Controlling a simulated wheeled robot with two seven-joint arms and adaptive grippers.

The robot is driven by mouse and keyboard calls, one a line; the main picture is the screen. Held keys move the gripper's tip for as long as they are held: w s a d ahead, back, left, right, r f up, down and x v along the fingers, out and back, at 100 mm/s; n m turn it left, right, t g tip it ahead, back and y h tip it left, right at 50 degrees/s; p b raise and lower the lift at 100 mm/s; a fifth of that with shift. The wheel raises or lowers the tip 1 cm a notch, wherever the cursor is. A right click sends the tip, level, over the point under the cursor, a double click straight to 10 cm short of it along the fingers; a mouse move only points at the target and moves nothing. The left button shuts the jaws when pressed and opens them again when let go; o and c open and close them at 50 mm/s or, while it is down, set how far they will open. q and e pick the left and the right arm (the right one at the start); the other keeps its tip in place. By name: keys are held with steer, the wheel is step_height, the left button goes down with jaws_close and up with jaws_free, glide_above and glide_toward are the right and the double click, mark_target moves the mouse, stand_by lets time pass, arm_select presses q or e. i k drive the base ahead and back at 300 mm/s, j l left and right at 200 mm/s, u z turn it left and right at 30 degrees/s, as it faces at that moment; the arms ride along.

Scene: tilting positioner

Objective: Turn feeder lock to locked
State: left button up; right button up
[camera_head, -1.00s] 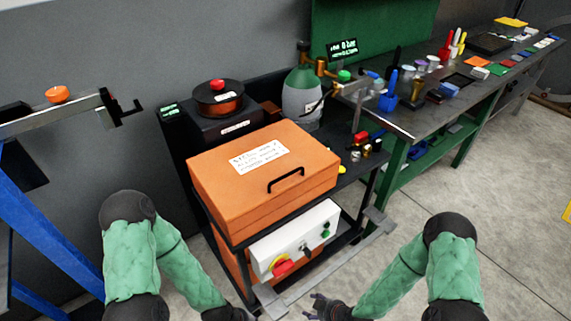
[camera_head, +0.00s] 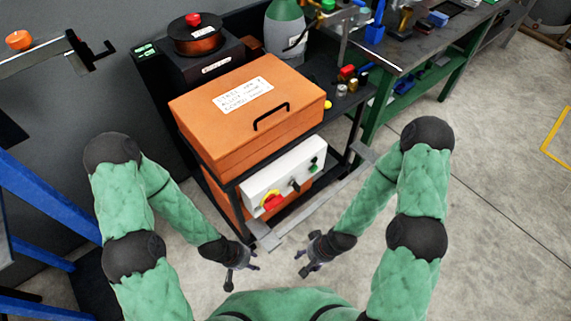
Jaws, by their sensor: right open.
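A white control panel (camera_head: 262,183) is on the front of the cart below an orange box. It carries a red rotary knob on a yellow plate (camera_head: 272,202), a small dark switch (camera_head: 295,186) and a green button (camera_head: 314,167). A wire spool (camera_head: 197,38) with a red knob on top (camera_head: 193,19) stands behind the box. I cannot tell which of these is the feeder lock, nor read its setting. My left gripper (camera_head: 243,277) looks open and empty, in front of the panel. My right gripper (camera_head: 303,261) is open and empty, to its right. Neither touches the panel.
The orange box (camera_head: 290,113) with a black handle sits on the cart. A grey rail (camera_head: 310,210) runs along the cart's front, between the panel and my grippers. A gas cylinder (camera_head: 284,35) and a green workbench (camera_head: 425,80) stand behind.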

mark_target(297, 187)
steer(key=i+l+u, duration=0.1)
steer(key=l+u, duration=0.15)
steer(key=u, duration=0.15)
steer(key=l+u, duration=0.25)
steer(key=u, duration=0.15)
steer(key=l+u, duration=0.6)
steer(key=u, duration=0.2)
